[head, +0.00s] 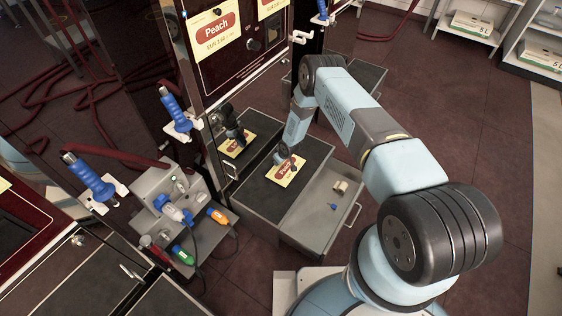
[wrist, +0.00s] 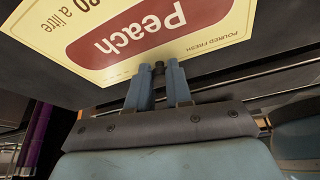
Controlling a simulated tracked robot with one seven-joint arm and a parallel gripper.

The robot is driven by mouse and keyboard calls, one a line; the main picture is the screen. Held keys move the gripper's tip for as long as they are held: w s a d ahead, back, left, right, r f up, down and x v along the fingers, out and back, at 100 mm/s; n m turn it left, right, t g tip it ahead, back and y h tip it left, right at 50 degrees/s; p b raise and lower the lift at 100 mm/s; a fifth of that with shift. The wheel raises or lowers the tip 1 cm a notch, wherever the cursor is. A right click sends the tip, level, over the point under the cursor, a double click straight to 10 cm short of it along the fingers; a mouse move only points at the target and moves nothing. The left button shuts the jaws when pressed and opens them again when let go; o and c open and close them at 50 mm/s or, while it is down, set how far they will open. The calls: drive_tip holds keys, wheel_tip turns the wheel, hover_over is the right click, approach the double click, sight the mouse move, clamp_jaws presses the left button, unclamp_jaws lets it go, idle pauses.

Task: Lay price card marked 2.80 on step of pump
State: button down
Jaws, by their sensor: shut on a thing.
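The price card (head: 286,172) is yellow with a red label reading "Peach". In the wrist view the card (wrist: 150,35) shows upside down, with "80 a litre" legible and the front of the price cut off. My gripper (head: 287,159) is shut on the card's edge, and its fingertips (wrist: 158,72) meet that edge in the wrist view. The card is over the dark top of the pump's step (head: 258,187). I cannot tell whether it touches it. The pump (head: 235,55) stands behind, with a Peach card on its front.
The shiny panel above the step mirrors the card and gripper. An open grey drawer (head: 310,215) below holds a beige block (head: 341,186) and a small blue item (head: 333,206). A grey unit with coloured plugs (head: 180,215) and blue nozzles (head: 175,110) stand at left.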

sight(286, 171)
drive_tip(key=shift+f, duration=0.2)
drive_tip(key=c, duration=1)
unclamp_jaws()
drive_tip(key=shift+o, duration=0.2)
drive_tip(key=shift+r, duration=0.1)
drive_tip(key=v, duration=1.3)
drive_tip(key=shift+d+r, duration=0.2)
